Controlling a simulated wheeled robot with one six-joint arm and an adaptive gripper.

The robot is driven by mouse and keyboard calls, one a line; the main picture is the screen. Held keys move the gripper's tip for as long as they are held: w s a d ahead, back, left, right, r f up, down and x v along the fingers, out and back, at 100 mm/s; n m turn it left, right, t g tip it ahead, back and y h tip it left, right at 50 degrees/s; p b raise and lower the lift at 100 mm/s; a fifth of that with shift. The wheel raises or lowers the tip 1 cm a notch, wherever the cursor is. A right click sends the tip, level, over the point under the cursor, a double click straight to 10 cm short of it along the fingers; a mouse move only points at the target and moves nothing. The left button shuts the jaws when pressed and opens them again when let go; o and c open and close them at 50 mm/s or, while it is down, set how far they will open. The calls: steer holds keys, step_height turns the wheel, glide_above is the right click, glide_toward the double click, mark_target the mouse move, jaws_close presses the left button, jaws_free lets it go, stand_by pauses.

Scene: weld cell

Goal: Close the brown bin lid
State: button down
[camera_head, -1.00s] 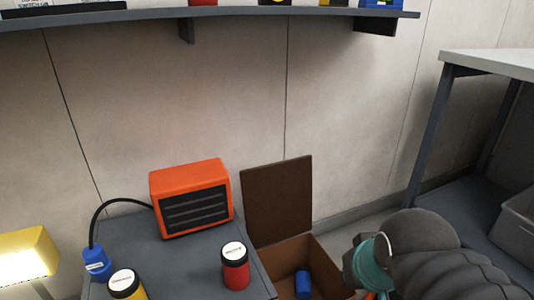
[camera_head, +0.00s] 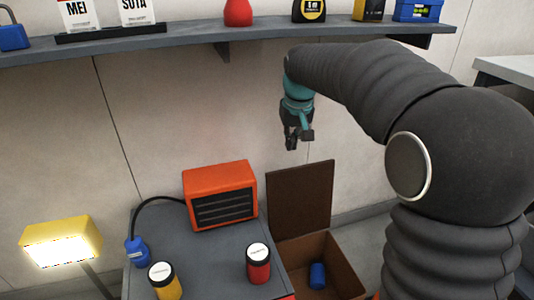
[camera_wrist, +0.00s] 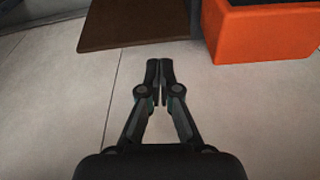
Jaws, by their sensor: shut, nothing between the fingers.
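The brown bin (camera_head: 335,250) stands on the floor to the right of the small grey table, with a blue cylinder (camera_head: 317,275) inside it. Its lid (camera_head: 300,198) is open and stands upright at the back of the bin, near the wall. In the wrist view the brown lid (camera_wrist: 135,22) shows at the top, beyond the fingertips. My gripper (camera_head: 293,146) is shut and empty, up in front of the wall and above the lid, apart from it. It also shows in the wrist view (camera_wrist: 158,65) with its fingers together.
A shelf (camera_head: 180,41) with several items runs above. A lit yellow lamp (camera_head: 62,240) is at left.

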steer(key=w+a+f+n+g+p, duration=0.1)
steer(key=w+a+f+p, duration=0.2)
steer(key=w+a, duration=0.5)
step_height(320, 180, down, 11)
steer(key=w, duration=0.1)
steer(key=shift+s+d+r+b, duration=0.1)
steer(key=shift+s+r+b, duration=0.1)
steer(key=shift+s, duration=0.4)
steer(key=shift+s+d+r+b, duration=0.15)
steer(key=shift+s+r, duration=0.05)
steer(key=shift+s, duration=0.35)
steer(key=shift+s+d+r+b, duration=0.1)
steer(key=shift+s+r+b, duration=0.1)
steer(key=shift+s, duration=0.4)
